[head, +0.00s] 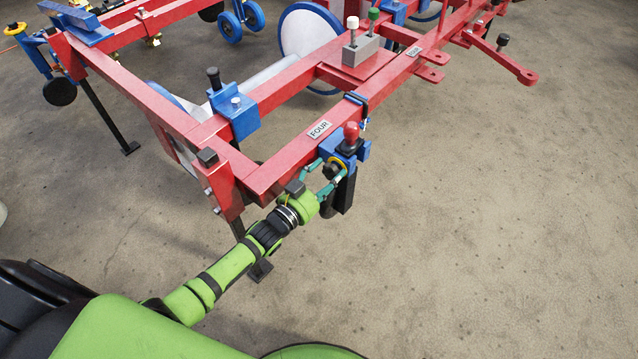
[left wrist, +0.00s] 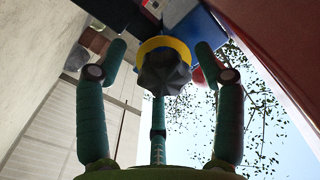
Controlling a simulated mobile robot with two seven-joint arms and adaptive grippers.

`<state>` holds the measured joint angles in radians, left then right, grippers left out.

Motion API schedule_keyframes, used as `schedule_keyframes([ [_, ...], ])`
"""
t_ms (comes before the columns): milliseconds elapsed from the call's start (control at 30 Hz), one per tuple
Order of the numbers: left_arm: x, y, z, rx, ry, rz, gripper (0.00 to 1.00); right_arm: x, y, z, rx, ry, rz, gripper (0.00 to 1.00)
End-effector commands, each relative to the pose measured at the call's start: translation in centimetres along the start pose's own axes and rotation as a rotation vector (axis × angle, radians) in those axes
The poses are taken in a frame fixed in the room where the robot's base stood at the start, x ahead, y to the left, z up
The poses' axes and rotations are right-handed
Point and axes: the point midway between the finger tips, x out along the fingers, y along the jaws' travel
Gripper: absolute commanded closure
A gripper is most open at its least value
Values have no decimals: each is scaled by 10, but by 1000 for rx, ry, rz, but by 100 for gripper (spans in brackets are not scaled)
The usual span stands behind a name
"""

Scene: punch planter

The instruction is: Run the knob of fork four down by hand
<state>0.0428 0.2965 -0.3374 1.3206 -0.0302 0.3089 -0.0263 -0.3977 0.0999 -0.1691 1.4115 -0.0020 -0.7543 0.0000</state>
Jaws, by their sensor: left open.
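The red frame bar carries a plate (head: 319,129) reading FOUR. Beside it is a blue bracket (head: 346,147) with a red cap (head: 351,131) on top and a dark post below. A black lobed knob (left wrist: 165,72) with a yellow ring (left wrist: 168,45) behind it faces my left wrist camera; the yellow ring also shows in the head view (head: 342,163). My left gripper (head: 328,176) is open, its teal fingers spread on both sides of the knob with visible gaps. A teal finger (left wrist: 158,125) also stands below the knob. My right gripper is not in view.
The red planter frame (head: 265,92) fills the upper middle, with another blue bracket (head: 236,112) and black knob to the left. A grey box with two levers (head: 360,50) sits further back. Bare concrete floor (head: 500,220) lies open at the right.

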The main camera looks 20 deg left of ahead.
Motion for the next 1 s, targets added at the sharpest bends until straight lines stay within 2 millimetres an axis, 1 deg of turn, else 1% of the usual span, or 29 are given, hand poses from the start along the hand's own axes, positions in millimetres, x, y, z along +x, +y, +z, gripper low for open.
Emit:
schedule_keyframes([
  [167, -27, 0, 2, 1, -4, 1, 31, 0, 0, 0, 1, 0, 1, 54],
  [400, -79, 1, 2, 0, -6, 3, 31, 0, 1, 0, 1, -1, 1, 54],
  [500, -96, 1, 2, 0, -7, 3, 31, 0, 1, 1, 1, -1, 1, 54],
  [600, -108, 1, 2, -1, -5, 2, 31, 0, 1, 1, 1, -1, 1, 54],
  [733, -117, 1, 2, 0, -5, 2, 31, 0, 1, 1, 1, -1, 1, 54],
  [1000, -118, 1, 1, 0, -4, 2, 31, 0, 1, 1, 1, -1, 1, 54],
])
